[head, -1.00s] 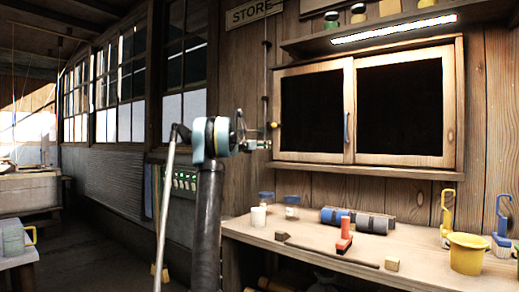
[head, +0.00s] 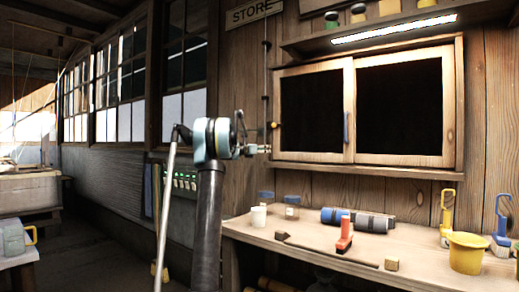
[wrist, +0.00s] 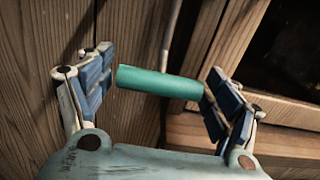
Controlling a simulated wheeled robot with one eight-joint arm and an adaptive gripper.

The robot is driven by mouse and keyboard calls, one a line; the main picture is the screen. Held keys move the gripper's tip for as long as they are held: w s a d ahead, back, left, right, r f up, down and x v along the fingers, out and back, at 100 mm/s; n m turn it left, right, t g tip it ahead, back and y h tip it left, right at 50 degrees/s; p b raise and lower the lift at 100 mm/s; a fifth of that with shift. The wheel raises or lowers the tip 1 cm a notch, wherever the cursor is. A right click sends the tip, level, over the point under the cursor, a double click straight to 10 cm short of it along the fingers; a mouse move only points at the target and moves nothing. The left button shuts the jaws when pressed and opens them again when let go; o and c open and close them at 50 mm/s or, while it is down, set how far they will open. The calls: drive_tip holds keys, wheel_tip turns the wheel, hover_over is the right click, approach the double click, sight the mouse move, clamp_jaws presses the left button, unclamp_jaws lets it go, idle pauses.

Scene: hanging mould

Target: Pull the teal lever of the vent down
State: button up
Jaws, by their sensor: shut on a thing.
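The teal lever (wrist: 158,82) is a smooth cylinder lying across the wrist view between my finger pads, tilted slightly down to the right. In the head view my gripper (head: 262,149) is in front of the plank wall, just left of the wooden cabinet. The lever cannot be made out there. A thin vertical rod (head: 266,75) runs down the wall above my gripper. A small orange knob (head: 273,125) sits beside the rod.
The cabinet (head: 312,158) with dark panes is close on the right.

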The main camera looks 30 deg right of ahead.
wheel_tip(320, 180, down, 2)
drive_tip(key=shift+w+f, duration=0.15)
drive_tip(key=o, duration=1.5)
drive_tip(key=shift+c, duration=0.2)
drive_tip(key=v, duration=1.2)
drive_tip(key=shift+f, duration=0.15)
drive_tip(key=shift+c, duration=0.2)
